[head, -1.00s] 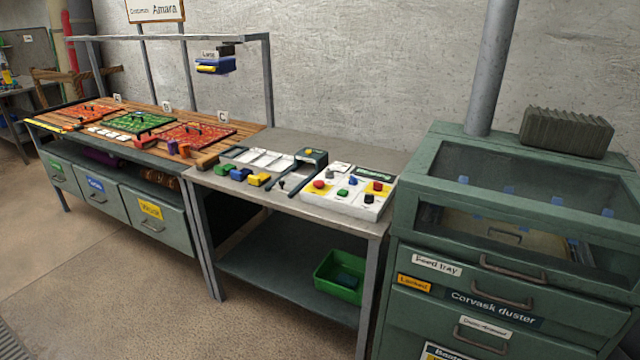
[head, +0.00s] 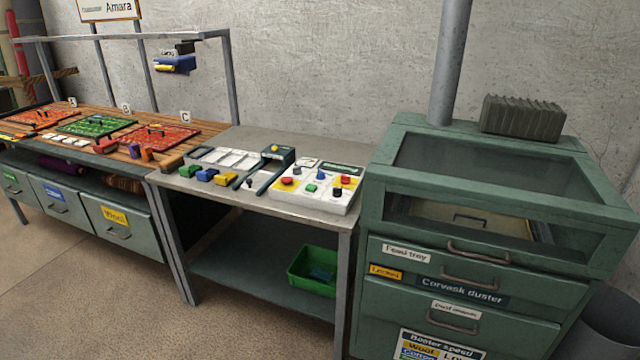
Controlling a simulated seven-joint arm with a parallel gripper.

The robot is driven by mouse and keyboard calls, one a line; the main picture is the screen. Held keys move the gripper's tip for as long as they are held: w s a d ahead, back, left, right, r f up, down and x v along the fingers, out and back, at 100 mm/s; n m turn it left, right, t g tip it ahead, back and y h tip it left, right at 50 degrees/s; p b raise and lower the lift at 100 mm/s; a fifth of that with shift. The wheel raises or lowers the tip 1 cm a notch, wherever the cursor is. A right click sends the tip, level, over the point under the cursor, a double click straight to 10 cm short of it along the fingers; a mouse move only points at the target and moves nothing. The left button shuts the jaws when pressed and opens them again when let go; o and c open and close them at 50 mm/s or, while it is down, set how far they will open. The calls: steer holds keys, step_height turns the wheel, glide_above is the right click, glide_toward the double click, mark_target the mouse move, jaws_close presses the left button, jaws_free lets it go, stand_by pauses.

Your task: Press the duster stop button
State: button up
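A white control panel (head: 312,203) lies on the grey bench, left of the green cabinet labelled "Corvask duster" (head: 460,291). The panel has a red button (head: 287,182) on a yellow patch at its left and another red button (head: 345,179) on a yellow patch at its right. A green button (head: 311,188) sits between them, and a black knob (head: 337,192) is in front of the right red button. The small panel labels are too small to read, so I cannot tell which button is the duster stop. My gripper is not in view.
The grey bench (head: 275,142) has free room behind the panel. Several coloured blocks and a tray (head: 224,160) lie left of it. A green bin (head: 296,279) is on the lower shelf. A grey pipe (head: 448,70) rises behind the duster. A dark bin (head: 612,322) stands at right.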

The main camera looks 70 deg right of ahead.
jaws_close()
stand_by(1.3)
